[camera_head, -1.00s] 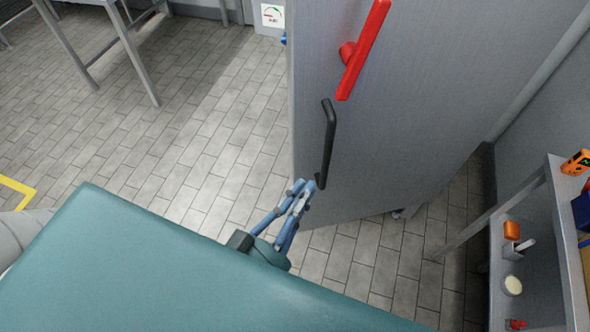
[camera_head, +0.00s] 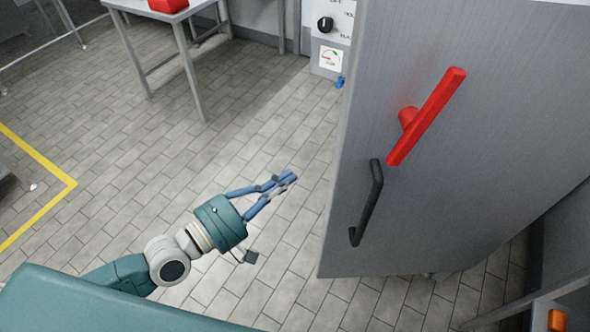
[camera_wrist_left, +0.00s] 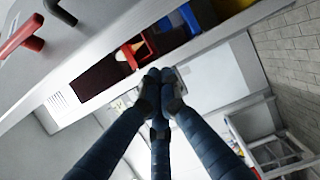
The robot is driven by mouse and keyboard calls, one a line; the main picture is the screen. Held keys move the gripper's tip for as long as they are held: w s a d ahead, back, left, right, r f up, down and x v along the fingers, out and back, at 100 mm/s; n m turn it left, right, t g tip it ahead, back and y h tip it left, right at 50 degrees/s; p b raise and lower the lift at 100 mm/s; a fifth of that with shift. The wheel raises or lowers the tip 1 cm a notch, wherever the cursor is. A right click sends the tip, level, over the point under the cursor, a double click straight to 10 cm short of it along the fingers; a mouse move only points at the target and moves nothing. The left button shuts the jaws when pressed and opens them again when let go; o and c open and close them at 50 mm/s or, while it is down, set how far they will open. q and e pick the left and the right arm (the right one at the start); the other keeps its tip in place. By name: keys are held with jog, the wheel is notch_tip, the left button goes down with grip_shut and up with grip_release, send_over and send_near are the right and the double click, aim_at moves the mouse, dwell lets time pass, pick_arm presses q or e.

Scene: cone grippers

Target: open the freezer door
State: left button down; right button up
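The grey freezer door (camera_head: 450,200) fills the right of the head view. It has a black bar handle (camera_head: 368,203) and a red lever (camera_head: 428,115) above it. Both also show at the upper left of the wrist view, the black handle (camera_wrist_left: 58,12) and the red lever (camera_wrist_left: 20,36). My left gripper (camera_head: 287,181) is left of the black handle, apart from it, over the floor. Its blue fingers meet at the tips, with nothing seen between them; they also converge in the wrist view (camera_wrist_left: 162,75). I cannot tell whether the door is ajar. My right gripper is out of view.
A metal table (camera_head: 190,12) with a red object on it stands at the back left. A white panel with a black knob (camera_head: 325,24) is behind the door's left edge. An orange item (camera_head: 557,320) sits at the lower right.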

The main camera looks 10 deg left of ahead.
pick_arm(q)
jog(key=w+d+p, duration=0.3)
jog(key=d+p, duration=0.1)
jog(key=d, duration=0.3)
jog(key=shift+w, duration=0.3)
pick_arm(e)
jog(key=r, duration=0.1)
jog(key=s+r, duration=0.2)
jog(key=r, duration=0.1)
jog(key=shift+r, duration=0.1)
pick_arm(q)
jog(key=shift+d, duration=0.1)
